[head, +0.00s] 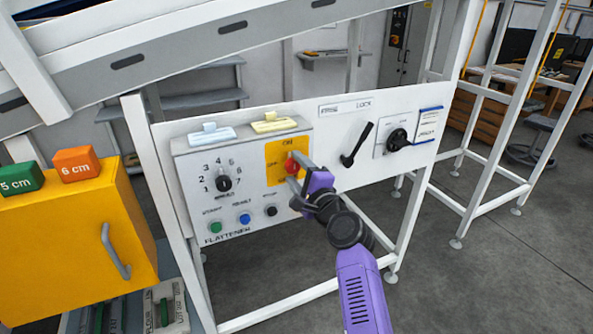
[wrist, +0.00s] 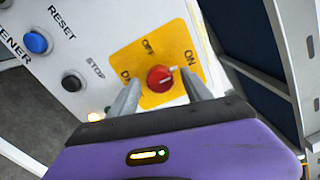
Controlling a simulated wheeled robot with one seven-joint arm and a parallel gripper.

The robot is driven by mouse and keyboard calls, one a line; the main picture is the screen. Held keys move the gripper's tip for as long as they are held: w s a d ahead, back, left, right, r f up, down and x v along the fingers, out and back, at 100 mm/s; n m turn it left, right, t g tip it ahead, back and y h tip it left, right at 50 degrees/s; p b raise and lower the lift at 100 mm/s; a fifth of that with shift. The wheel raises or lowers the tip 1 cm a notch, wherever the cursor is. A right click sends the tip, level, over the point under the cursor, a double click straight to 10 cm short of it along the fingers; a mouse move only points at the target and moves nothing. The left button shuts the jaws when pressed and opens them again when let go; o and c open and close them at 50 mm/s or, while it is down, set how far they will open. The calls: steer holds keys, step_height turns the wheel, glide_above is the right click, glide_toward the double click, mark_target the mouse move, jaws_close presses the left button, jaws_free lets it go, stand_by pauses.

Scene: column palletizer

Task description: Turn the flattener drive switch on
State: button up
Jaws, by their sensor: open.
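The flattener drive switch is a round red knob (head: 292,164) on a yellow plate (head: 274,178) on the white FLATTENER panel. In the wrist view the red knob (wrist: 160,79) has a pale mark on its right side, roughly toward the ON label; its exact setting is hard to tell. My gripper (head: 289,172) is at the plate with its fingers around the knob area. In the wrist view my gripper (wrist: 163,92) is open, one finger on each side of the knob. I cannot tell whether the fingers touch it.
A numbered black dial (head: 223,184) is left of the plate. Green (head: 215,227), blue (head: 245,219) and black (head: 271,211) buttons sit below. A black lever (head: 357,145) and a black rotary switch (head: 398,140) are to the right. A yellow cabinet (head: 75,240) stands at left.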

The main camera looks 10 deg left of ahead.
steer(key=v, duration=0.7)
steer(key=shift+s+d, duration=0.2)
steer(key=shift+s, duration=0.05)
